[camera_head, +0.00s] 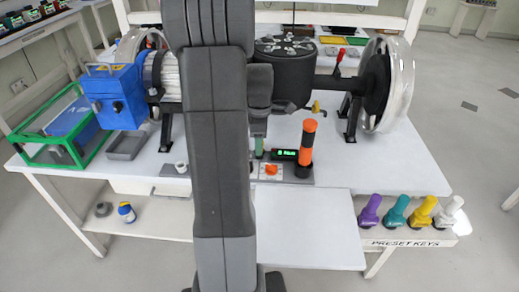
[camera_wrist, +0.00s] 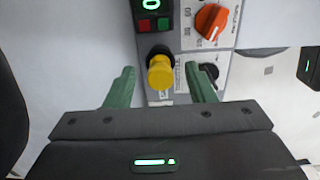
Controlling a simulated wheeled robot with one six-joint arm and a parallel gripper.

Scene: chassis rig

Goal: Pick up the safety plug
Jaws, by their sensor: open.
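A yellow plug (camera_wrist: 160,72) with a round head and dark collar sits on the grey control panel (camera_wrist: 186,12) in the wrist view. I take it for the safety plug, though no readable label confirms this. My gripper (camera_wrist: 159,88) is open, its green fingers left and right of the plug with gaps on both sides. Whether the fingertips are level with the plug is unclear. In the head view my gripper (camera_head: 259,150) is over the bench behind my arm, which hides the plug and part of the panel.
The panel carries an orange rotary knob (camera_wrist: 212,20), red and green buttons (camera_wrist: 153,25) and a black key switch (camera_wrist: 209,72) close to the right finger. An orange-black cylinder (camera_head: 307,148) stands right of my gripper. Preset keys (camera_head: 396,214) stand at the right; the front shelf (camera_head: 310,235) is bare.

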